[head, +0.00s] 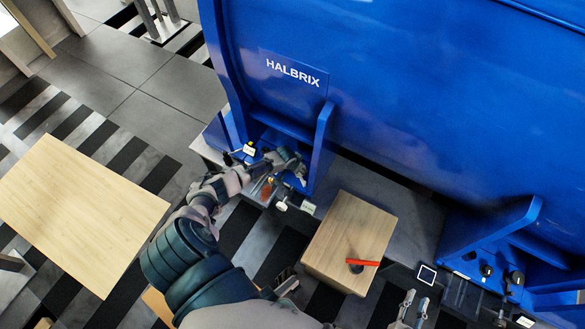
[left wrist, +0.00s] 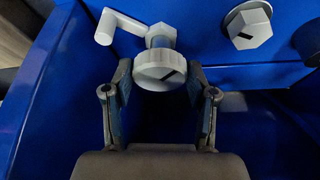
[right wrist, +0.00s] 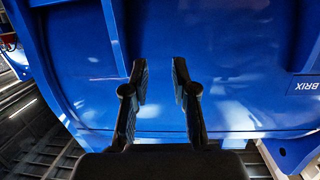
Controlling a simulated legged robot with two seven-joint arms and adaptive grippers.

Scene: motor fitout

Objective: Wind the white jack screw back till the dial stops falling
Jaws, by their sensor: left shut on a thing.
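The white jack screw (left wrist: 160,68) has a round ridged head with a black mark, seen in the left wrist view. My left gripper (left wrist: 160,88) has its fingers on both sides of this head and is shut on it. In the head view my left gripper (head: 292,165) is at the blue motor's near foot, and its fingertips are mostly hidden. My right gripper (right wrist: 160,75) is open and empty in front of the blue casing. It also shows low at the right in the head view (head: 411,305). I cannot make out a dial reading.
A bent white rod (left wrist: 118,24) and a white hex bolt (left wrist: 249,26) flank the screw. The blue motor (head: 420,100) fills the upper right. A wooden box (head: 335,235) carries a red bar (head: 362,262). A wooden table (head: 80,210) stands left.

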